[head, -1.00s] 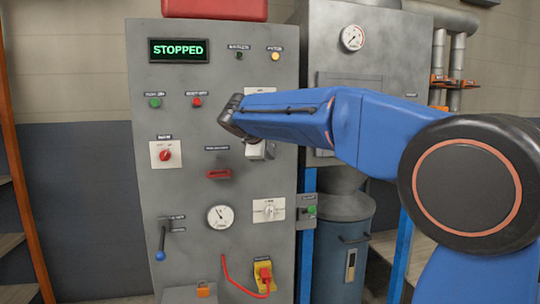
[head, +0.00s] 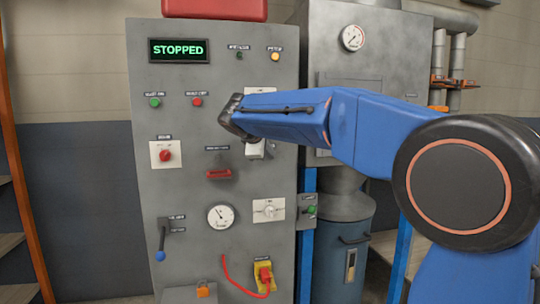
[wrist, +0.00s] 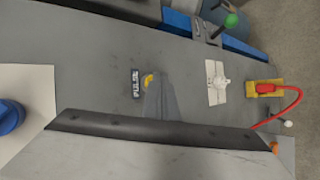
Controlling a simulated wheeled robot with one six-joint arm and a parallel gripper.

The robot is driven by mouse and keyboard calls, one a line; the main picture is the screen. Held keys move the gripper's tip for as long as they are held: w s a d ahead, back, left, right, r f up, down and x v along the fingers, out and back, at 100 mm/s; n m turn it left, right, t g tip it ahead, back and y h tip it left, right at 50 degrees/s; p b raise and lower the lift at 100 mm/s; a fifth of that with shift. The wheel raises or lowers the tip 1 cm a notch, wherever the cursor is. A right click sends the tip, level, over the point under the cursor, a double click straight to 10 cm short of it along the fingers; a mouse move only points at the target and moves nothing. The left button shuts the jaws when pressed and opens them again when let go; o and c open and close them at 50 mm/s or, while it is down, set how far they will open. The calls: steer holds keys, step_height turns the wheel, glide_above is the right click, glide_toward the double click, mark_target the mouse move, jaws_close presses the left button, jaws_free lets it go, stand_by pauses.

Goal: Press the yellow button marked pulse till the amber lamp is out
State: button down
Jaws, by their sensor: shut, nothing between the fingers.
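The amber lamp (head: 275,56) is lit at the top right of the grey panel (head: 140,120) in the head view. In the wrist view, the yellow button (wrist: 148,79) sits beside its PULSE label (wrist: 135,84). My gripper (wrist: 160,96) is shut and empty. Its tip partly covers the button; whether it touches cannot be told. In the head view my gripper (head: 237,117) is in front of the panel's right half, and the button is hidden there.
The display (head: 179,50) reads STOPPED. A white dial plate (wrist: 216,83) and a red cable (wrist: 286,110) lie to the right. A red handle (head: 218,174) is on the panel.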

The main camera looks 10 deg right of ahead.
stand_by(0.6)
steer(key=shift+s, duration=0.65)
steer(key=shift+s, duration=0.15)
steer(key=s, duration=0.4)
steer(key=shift+s, duration=0.35)
stand_by(0.4)
steer(key=s+d+f+m+g+y, duration=0.1)
steer(key=s+d+f, duration=0.2)
steer(key=s, duration=0.2)
steer(key=s+d+f+m+g, duration=0.1)
steer(key=s+d+f+m, duration=0.15)
steer(key=s, duration=0.25)
steer(key=s+d+f+m+g+y, duration=0.1)
steer(key=s+f+m, duration=0.3)
steer(key=s+f, duration=0.8)
steer(key=s+d+f+m+g+y, duration=0.1)
steer(key=s+f+m+y, duration=0.3)
steer(key=s+f, duration=0.9)
steer(key=s+m, duration=0.1)
steer(key=s, duration=0.5)
steer(key=shift+s+d+f+g, duration=0.15)
steer(key=shift+d+f+g, duration=0.05)
steer(key=shift+g, duration=0.2)
